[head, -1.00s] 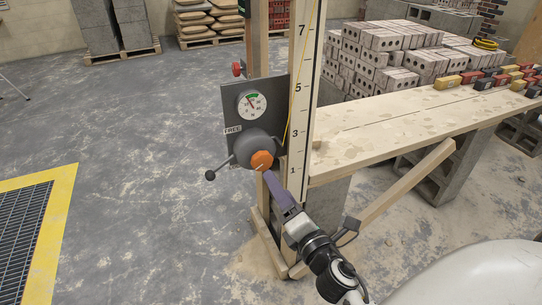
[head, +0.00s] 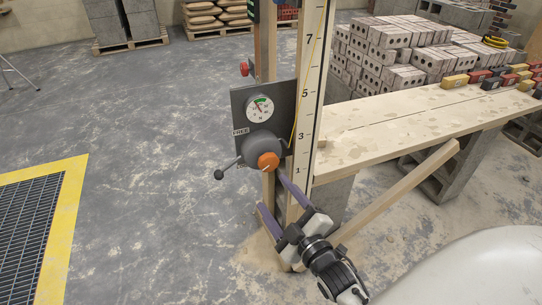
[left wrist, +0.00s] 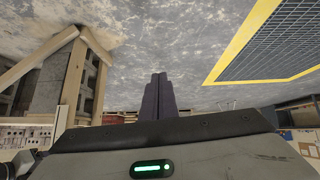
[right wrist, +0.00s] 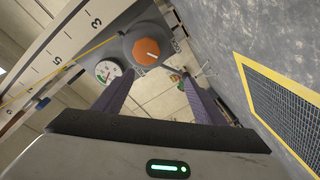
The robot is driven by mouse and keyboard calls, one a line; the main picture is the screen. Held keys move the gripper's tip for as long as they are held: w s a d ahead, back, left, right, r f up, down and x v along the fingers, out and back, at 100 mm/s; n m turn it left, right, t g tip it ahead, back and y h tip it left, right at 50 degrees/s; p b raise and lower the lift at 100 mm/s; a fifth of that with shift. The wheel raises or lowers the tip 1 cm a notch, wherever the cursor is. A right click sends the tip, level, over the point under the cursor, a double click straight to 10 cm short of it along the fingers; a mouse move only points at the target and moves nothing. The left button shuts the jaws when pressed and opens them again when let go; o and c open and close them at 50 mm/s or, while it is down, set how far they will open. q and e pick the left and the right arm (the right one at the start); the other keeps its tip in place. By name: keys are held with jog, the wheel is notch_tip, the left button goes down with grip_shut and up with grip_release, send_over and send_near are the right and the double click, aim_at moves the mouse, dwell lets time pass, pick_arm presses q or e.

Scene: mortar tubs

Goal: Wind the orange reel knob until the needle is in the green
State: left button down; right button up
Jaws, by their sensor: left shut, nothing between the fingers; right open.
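The orange reel knob (head: 268,161) sits on the front of a grey reel housing on an upright post. It also shows in the right wrist view (right wrist: 146,50), with a pale line on its face. The round gauge (head: 259,108) is above it, with a green band at the top; its thin needle leans up and left, too small to read exactly. My right gripper (head: 272,194) is open and empty, just below the knob and apart from it. My left gripper (left wrist: 158,97) shows only in the left wrist view, shut and empty, over floor.
A lever with a dark ball end (head: 219,174) sticks out left of the housing, below a FREE label (head: 240,132). A numbered scale board (head: 309,95) stands to the right. A plank bench (head: 400,128) and a slanted brace (head: 400,188) lie further right.

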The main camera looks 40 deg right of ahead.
aim_at(270, 165)
jog(key=w+d+m, duration=0.1)
jog(key=w+m, duration=0.1)
jog(key=m, duration=0.1)
jog(key=w+d+m+h+b, duration=0.1)
jog(key=w+d+m, duration=0.1)
jog(key=w+m, duration=0.1)
jog(key=w+d+m+b, duration=0.1)
jog(key=w+m, duration=0.2)
jog(key=m, duration=0.1)
jog(key=shift+d+h, duration=0.35)
jog(key=shift+h, duration=0.05)
jog(key=shift+w+d+r, duration=0.15)
jog(key=shift+w, duration=0.45)
pick_arm(q)
jog(key=shift+w+d+f, duration=0.2)
jog(key=shift+w+f, duration=0.1)
jog(key=shift+f, duration=0.05)
